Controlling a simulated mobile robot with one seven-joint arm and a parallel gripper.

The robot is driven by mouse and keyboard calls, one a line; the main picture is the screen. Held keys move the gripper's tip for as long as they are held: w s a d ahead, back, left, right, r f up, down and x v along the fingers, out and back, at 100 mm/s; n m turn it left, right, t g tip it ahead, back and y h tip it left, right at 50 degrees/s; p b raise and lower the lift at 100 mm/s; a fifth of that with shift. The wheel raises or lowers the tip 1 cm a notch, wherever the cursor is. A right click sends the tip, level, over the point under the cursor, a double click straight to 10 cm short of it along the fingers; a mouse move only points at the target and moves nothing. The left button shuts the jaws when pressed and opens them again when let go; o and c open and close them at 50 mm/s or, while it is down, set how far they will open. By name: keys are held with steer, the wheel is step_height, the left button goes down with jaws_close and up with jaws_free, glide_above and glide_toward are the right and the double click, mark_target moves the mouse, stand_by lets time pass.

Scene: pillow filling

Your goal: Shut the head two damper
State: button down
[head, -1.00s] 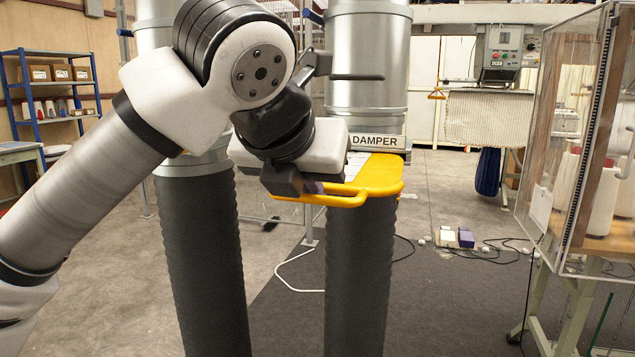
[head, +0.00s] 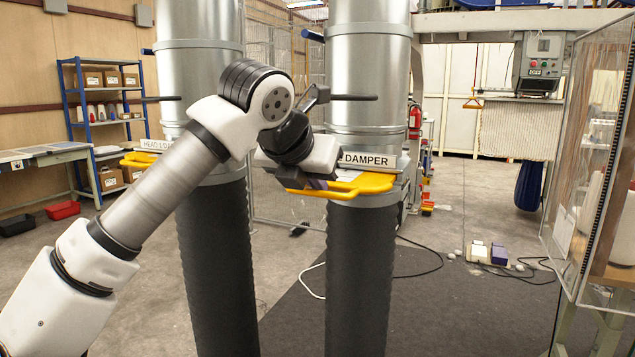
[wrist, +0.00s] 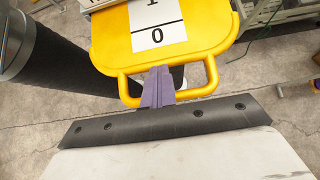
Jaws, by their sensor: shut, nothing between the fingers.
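The yellow damper plate (head: 365,184) juts from the right-hand duct (head: 357,270), under a label (head: 375,160) reading "DAMPER"; the label's left part is hidden by my gripper. The plate also shows in the wrist view (wrist: 205,25), with a white sticker (wrist: 157,22) marked 1 and 0 and a looped handle at its near edge. My gripper (head: 318,184) is shut and empty at this handle. In the wrist view its purple fingers (wrist: 160,88) overlap the handle bar; I cannot tell whether they touch it.
The left-hand duct (head: 215,270) has its own yellow plate (head: 138,159) and a partly hidden label starting "HEAD 1". A clear-walled cabinet (head: 600,150) stands at the right. Cables (head: 420,272) lie on the floor. Blue shelving (head: 70,95) stands at the back left.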

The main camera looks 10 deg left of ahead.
mark_target(345, 174)
steer(key=w, duration=0.2)
steer(key=w+d+p, duration=0.1)
steer(key=w, duration=0.2)
steer(key=shift+w+d, duration=0.15)
steer(key=shift+d, duration=0.05)
steer(key=shift+r, duration=0.25)
steer(key=shift+a+r, duration=0.1)
steer(key=shift+r, duration=0.05)
